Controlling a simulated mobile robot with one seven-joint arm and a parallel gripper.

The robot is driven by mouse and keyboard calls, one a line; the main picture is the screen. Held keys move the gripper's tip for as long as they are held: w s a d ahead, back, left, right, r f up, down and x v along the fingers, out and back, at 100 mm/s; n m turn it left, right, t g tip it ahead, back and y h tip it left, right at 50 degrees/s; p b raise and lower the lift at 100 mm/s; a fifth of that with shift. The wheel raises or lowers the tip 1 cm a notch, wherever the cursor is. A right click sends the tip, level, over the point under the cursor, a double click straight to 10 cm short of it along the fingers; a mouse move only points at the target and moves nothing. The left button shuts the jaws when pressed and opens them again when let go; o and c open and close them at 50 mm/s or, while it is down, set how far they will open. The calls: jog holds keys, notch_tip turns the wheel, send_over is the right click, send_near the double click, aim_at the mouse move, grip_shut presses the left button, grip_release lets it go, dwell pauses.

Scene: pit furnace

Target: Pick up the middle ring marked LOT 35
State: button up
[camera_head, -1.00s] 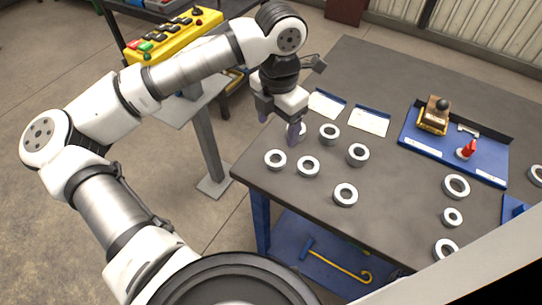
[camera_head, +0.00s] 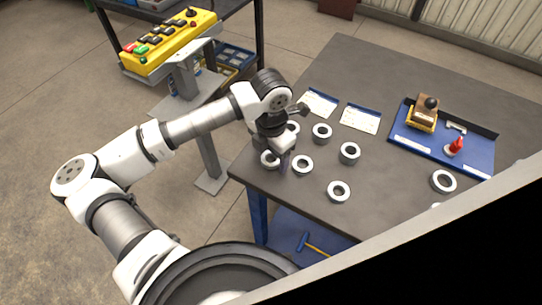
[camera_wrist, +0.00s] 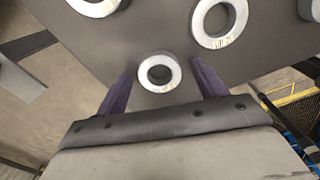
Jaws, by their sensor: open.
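Several pale grey rings lie on the dark table; no LOT 35 mark is legible, so I cannot tell which is the middle one. In the head view, one ring (camera_head: 267,160) near the table's corner is partly hidden by my gripper (camera_head: 284,166), with another ring (camera_head: 302,165) just right of it. In the wrist view, my open gripper (camera_wrist: 160,88) has its dark purple fingers apart on either side of a small ring (camera_wrist: 159,86), with a faint mark on its lower rim. Contact cannot be told. A ring with unclear lettering (camera_wrist: 219,38) lies upper right.
More rings, such as one at the front (camera_head: 339,191) and one to the right (camera_head: 349,153), lie close by. White cards (camera_head: 360,118) lie behind them. A blue tray (camera_head: 470,160) holds a brown-yellow block (camera_head: 422,115) and a red piece (camera_head: 456,146). A yellow control box (camera_head: 170,42) stands left.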

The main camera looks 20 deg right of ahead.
jog(key=c, duration=1.1)
jog(key=shift+c, duration=0.2)
jog(key=shift+r, duration=0.2)
